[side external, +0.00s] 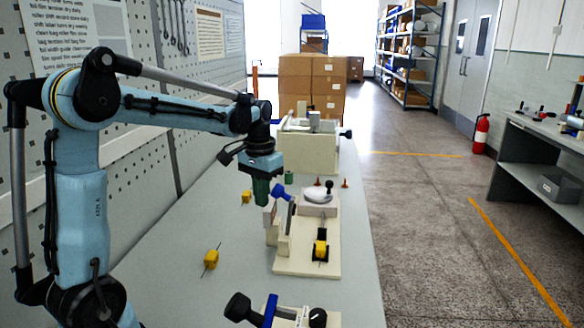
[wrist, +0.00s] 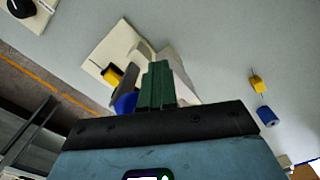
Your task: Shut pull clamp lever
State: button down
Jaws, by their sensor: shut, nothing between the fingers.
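The middle fixture has a cream base (side external: 306,263) and carries a lever with a blue knob (side external: 279,191) and a dark bar (side external: 291,212), tilted up. I take this for the clamp lever, though the view is small. My gripper (side external: 262,192) points down just left of the blue knob, its green fingers together and empty. In the wrist view the fingers (wrist: 156,85) cover part of the fixture, and the blue knob (wrist: 125,103) shows right beside them. I cannot tell if they touch.
A white round dish (side external: 318,196) and a yellow-and-black block (side external: 320,250) sit on the fixture. Yellow pieces (side external: 211,259) lie on the grey bench (side external: 185,285). Another fixture with a black knob (side external: 238,306) stands in front, and a larger cream unit (side external: 310,145) behind.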

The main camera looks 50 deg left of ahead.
jog(key=shift+w+d, duration=0.1)
dwell(0.3)
jog(key=w+d, duration=0.8)
jog(key=shift+w+d, duration=0.15)
dwell(1.8)
dwell(0.8)
notch_tip(320, 180, up, 8)
dwell(0.8)
